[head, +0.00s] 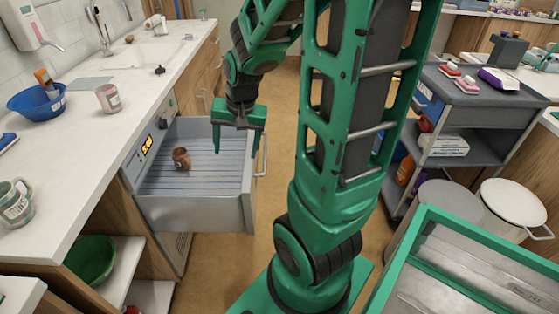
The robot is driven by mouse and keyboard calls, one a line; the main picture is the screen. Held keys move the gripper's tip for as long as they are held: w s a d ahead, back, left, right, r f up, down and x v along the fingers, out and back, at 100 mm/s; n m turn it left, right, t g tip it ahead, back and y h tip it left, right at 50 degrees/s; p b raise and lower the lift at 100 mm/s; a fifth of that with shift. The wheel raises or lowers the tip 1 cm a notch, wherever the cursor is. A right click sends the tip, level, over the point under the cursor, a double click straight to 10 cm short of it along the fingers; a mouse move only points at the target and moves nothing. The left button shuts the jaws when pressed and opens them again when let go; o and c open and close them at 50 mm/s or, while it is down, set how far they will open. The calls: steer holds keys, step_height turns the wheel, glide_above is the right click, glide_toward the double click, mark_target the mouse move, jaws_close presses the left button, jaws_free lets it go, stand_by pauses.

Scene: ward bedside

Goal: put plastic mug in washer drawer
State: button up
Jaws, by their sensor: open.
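The washer drawer (228,214) is pulled out from the counter front, with a blue-striped rack inside. A small brown mug (181,159) sits on the rack towards the drawer's left side. My gripper (235,148) is open and points down over the drawer's right part. It is apart from the brown mug, with nothing seen between its fingers. On the counter are a green mug (14,204) with a label, at the left edge, and a pale pink cup (109,98) with a label. I cannot tell which of these is the plastic mug.
A blue bowl (36,102) with items in it stands on the counter (88,138), near the sink (143,52). A green bowl (91,260) is on a shelf below. A grey cart (473,98) and a white-lidded bin (514,203) stand at the right.

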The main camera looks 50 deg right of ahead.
steer(key=s+a+r+n+g, duration=0.1)
steer(key=s+r+n, duration=0.1)
steer(key=s, duration=0.7)
steer(key=s+r+n+g, duration=0.2)
steer(key=s+r, duration=0.1)
steer(key=s, duration=0.6)
steer(key=shift+a+r+y, duration=0.3)
steer(key=shift+a+r, duration=0.05)
steer(key=shift+a, duration=0.05)
